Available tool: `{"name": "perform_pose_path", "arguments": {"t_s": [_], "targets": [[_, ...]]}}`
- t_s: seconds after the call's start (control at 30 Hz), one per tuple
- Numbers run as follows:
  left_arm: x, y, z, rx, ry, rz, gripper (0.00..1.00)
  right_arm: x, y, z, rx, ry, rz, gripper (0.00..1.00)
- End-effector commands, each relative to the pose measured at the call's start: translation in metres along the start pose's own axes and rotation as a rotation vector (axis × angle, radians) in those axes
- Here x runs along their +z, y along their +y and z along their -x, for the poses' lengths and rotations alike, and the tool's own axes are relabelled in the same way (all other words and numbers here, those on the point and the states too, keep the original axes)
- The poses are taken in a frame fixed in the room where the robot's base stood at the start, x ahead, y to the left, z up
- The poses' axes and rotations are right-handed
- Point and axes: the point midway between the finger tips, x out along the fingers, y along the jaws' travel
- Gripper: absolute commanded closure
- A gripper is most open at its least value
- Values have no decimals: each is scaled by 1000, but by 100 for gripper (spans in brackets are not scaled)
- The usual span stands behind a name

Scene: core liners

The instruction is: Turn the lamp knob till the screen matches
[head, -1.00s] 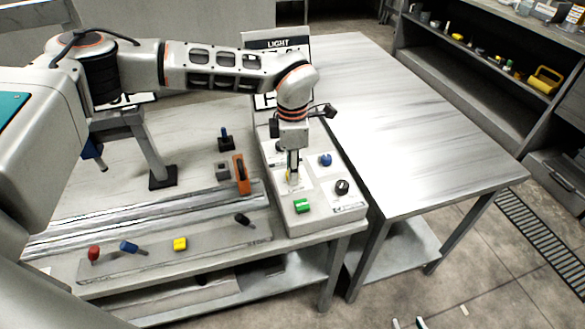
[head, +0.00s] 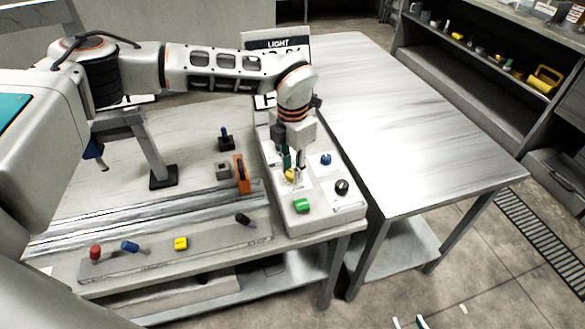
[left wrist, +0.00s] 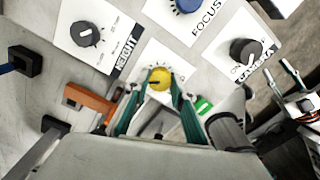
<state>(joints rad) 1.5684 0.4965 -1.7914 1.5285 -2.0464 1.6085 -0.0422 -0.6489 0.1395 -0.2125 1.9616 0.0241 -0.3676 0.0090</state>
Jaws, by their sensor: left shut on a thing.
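A yellow knob (head: 289,176) sits on the grey control panel (head: 310,219), and I take it as the lamp knob, though its label is not readable. My left gripper (head: 293,170) points down at it, shut on it. In the left wrist view the yellow knob (left wrist: 160,78) lies between the green fingertips (left wrist: 156,86), its dark pointer mark facing left. The screen (head: 278,44), headed LIGHT, stands behind the panel. My left arm hides most of its lower lines. My right gripper (head: 408,322) shows only two fingertips, spread apart, at the bottom edge.
An orange part (head: 241,174) stands just left of the panel. The metal table (head: 420,140) to the right is bare.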

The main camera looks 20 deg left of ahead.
Motion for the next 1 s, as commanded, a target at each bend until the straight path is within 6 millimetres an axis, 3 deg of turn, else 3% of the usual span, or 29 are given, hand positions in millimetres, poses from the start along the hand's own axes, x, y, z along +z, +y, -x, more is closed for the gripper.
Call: {"name": "perform_pose_path", "arguments": {"t_s": [0.43, 0.47, 0.5, 0.53, 0.87, 1.0], "targets": [[1, 0, 2, 1, -3, 13, 97, 0, 0, 0, 0, 0, 0, 66], [1, 1, 2, 1, -3, 13, 74, 0, 0, 0, 0, 0, 0, 66], [1, 1, 2, 1, -3, 13, 63, 0, 0, 0, 0, 0, 0, 66], [1, 1, 2, 1, -3, 13, 59, 0, 0, 0, 0, 0, 0, 66], [0, 0, 1, 0, -1, 12, 59, 0, 1, 0, 1, -1, 3, 66], [1, 1, 12, 2, -3, 12, 59, 0, 1, 0, 1, -1, 2, 66]]}}
